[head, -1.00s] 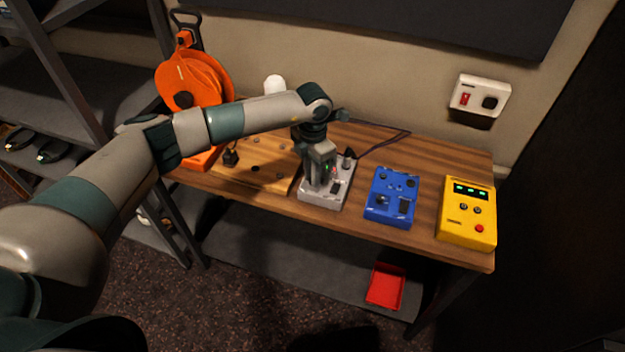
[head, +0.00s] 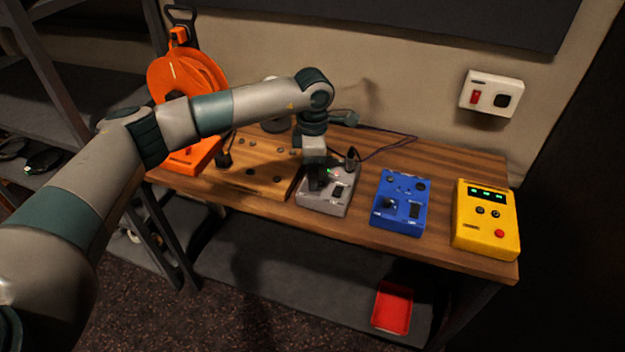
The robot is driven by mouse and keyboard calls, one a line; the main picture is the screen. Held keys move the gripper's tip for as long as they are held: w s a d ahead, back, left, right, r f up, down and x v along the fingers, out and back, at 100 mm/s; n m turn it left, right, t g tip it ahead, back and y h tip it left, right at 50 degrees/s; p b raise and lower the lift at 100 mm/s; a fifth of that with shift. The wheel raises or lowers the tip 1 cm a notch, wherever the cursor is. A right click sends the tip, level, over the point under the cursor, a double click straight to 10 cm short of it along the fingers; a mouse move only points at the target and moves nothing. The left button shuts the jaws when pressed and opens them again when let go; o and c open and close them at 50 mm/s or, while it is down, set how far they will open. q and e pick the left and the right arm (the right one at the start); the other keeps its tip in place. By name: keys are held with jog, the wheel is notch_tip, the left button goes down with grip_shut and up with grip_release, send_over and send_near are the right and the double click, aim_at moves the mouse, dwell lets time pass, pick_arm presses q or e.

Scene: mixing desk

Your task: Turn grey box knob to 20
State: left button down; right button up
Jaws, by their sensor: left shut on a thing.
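The grey box (head: 337,203) stands on the wooden desk, between a wooden board and a blue box. It has a small green light and a dark switch on its top. My left gripper (head: 316,184) points down onto the left part of the grey box's top and is shut on its knob. The gripper hides the knob, so neither its pointer nor the scale around it can be read. My right gripper does not show.
The blue box (head: 400,200) and the yellow box (head: 486,219) stand to the right. A wooden board (head: 255,172) and an orange reel (head: 187,78) are on the left. A dark cable (head: 385,155) runs behind. A red tray (head: 392,308) lies on the lower shelf.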

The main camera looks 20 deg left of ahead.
pick_arm(q)
jog(key=c, duration=1.6)
grip_release()
jog(key=shift+c, duration=0.2)
jog(key=shift+r, duration=0.2)
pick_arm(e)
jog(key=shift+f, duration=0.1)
